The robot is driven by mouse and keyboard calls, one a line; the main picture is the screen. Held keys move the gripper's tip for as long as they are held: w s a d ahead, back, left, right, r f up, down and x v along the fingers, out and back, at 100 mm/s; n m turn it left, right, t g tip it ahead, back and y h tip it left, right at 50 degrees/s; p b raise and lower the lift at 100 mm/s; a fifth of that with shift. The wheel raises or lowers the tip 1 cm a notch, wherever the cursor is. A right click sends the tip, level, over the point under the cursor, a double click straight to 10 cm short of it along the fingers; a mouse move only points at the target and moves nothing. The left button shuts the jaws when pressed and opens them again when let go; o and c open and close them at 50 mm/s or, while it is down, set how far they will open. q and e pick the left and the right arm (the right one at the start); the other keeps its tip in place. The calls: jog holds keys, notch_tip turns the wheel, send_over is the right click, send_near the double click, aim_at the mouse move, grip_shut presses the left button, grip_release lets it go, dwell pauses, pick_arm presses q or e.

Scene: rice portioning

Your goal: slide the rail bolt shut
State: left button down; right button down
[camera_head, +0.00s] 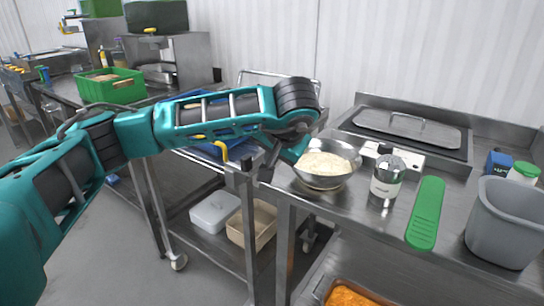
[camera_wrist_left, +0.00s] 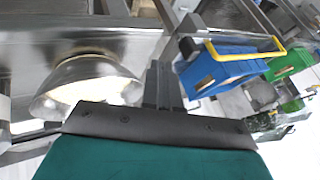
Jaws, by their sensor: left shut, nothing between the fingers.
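A bent yellow bar (camera_head: 222,147), which may be the rail bolt's handle, shows at the cart's top edge beside the steel counter. In the left wrist view the yellow bar (camera_wrist_left: 245,54) passes across a blue bin; a dark block (camera_wrist_left: 188,48) sits at its near end. I cannot tell the bolt's exact position in its rail. My left gripper (camera_head: 267,172) is low beside the counter edge, right of the yellow bar and partly hidden by its own wrist. In the left wrist view its fingers (camera_wrist_left: 158,84) are together and empty, apart from the bar. My right gripper is not in view.
A steel bowl of rice (camera_head: 325,183) stands close right of my left gripper, with a shaker jar (camera_head: 387,180), a green scraper (camera_head: 426,212) and a grey bin (camera_head: 503,235) beyond. The cart's lower shelf holds a white container (camera_head: 214,212) and a tan tray (camera_head: 252,222).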

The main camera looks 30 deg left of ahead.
aim_at(242, 159)
pick_arm(q)
jog(key=shift+w+a+f, duration=0.5)
jog(key=shift+a+f, duration=0.4)
jog(key=shift+a, duration=0.25)
jog(key=shift+w+a+f, duration=0.5)
jog(key=shift+a+f, duration=0.45)
jog(key=shift+a, duration=0.2)
jog(key=shift+w+a+f, duration=0.5)
jog(key=shift+a+f, duration=0.4)
jog(key=shift+a, duration=0.25)
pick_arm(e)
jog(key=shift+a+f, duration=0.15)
pick_arm(q)
jog(key=a, duration=0.3)
jog(key=shift+w+a+r, duration=0.1)
jog(key=shift+w+a, duration=0.05)
jog(key=shift+a, duration=0.45)
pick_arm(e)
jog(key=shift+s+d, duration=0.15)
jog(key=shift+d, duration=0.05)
